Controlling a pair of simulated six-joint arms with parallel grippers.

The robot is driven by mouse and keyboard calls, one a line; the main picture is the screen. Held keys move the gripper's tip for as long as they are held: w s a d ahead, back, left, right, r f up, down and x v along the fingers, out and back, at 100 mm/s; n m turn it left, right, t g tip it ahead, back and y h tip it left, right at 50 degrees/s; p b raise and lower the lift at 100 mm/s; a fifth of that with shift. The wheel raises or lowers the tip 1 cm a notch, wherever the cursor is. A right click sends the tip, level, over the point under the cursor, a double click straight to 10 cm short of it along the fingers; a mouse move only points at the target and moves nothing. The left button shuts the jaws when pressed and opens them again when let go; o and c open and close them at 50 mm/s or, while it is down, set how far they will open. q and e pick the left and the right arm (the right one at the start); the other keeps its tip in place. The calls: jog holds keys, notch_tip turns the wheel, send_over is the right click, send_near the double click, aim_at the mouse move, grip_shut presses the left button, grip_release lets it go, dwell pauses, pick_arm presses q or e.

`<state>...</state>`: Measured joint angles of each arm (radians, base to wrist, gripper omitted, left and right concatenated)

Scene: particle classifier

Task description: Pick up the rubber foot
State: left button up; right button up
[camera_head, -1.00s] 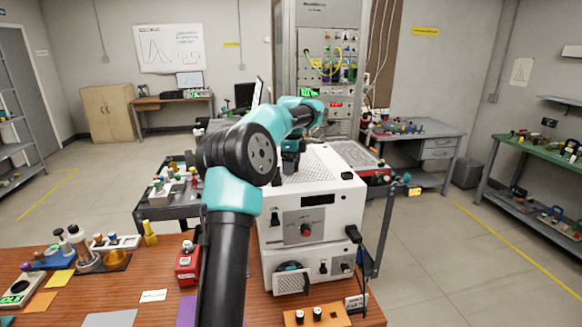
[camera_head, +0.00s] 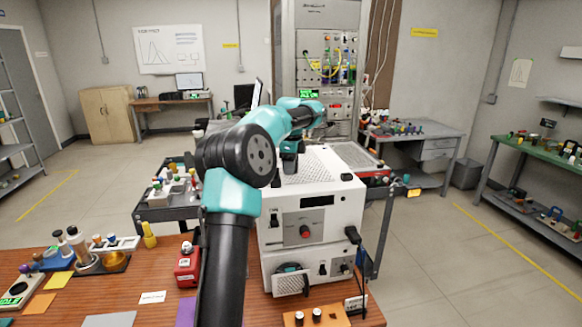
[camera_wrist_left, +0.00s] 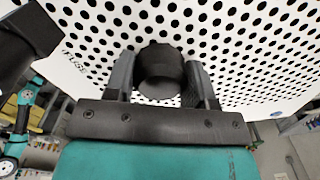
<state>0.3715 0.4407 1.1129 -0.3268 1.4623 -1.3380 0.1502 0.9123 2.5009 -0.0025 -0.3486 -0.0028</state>
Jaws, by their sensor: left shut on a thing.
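The rubber foot (camera_wrist_left: 160,68) is a short black cylinder, seen in the left wrist view between the fingers of my left gripper (camera_wrist_left: 162,78). The gripper is shut on it, one finger on each side. Behind it in that view is the white perforated top of the instrument box. In the head view my left arm reaches over the white instrument box (camera_head: 341,203), and the gripper (camera_head: 289,172) is at the box's perforated top, mostly covered by the arm. The foot cannot be made out in the head view. My right gripper is not in view.
A second white unit (camera_head: 293,283) sits under the box on the wooden bench (camera_head: 118,277). A red box (camera_head: 187,266) and a yellow bottle (camera_head: 149,235) stand to the left. A dark cart (camera_head: 150,215) with small parts is behind. An orange block (camera_head: 317,318) is in front.

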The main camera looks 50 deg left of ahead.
pick_arm(q)
jog(key=shift+r, duration=1.75)
jog(key=s+d+r, duration=0.1)
jog(key=s+d, duration=0.9)
jog(key=d, duration=0.2)
jog(key=shift+s+r, duration=0.2)
jog(key=shift+s, duration=0.05)
